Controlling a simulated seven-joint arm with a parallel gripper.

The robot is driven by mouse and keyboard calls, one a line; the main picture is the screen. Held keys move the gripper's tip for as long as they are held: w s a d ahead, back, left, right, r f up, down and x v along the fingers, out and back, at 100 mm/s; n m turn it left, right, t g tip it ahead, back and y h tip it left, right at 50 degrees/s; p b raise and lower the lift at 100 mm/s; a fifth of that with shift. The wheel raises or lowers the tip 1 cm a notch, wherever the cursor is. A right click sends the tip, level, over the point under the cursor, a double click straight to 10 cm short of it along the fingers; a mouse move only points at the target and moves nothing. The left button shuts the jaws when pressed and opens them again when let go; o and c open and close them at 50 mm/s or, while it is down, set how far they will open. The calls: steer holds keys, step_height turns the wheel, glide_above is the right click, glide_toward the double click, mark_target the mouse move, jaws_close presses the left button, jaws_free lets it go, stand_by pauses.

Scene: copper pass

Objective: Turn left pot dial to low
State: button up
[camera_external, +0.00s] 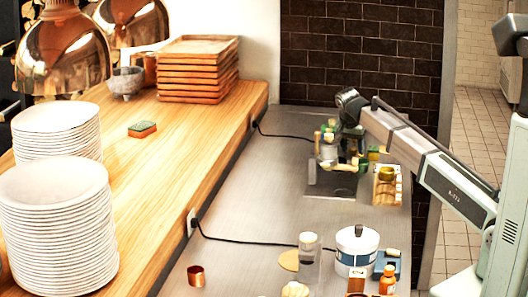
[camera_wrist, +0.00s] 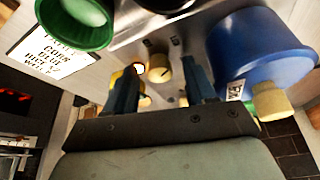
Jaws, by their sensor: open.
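My gripper (camera_wrist: 160,63) is open, with its two dark blue fingers apart in the wrist view. A round beige dial (camera_wrist: 158,72) with a dark mark sits between and just beyond the fingertips; I cannot tell whether they touch it. A blue pot (camera_wrist: 258,48) with a beige handle end is close on the right in the wrist view. In the outside view my gripper (camera_external: 340,145) is over the far hot plate (camera_external: 332,190), and the dial is not clear there. A second pot (camera_external: 357,250), white with a blue band, stands near the front.
A green-rimmed container (camera_wrist: 75,22) and a printed white card (camera_wrist: 50,48) are close by in the wrist view. Small jars (camera_external: 386,185) stand right of the hot plate. A black cable (camera_external: 250,241) crosses the steel counter (camera_external: 270,200), whose middle is mostly clear.

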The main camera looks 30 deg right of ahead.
steer(key=shift+r, duration=0.15)
steer(key=v, duration=1.3)
steer(key=shift+r, duration=0.3)
steer(key=shift+a, duration=0.1)
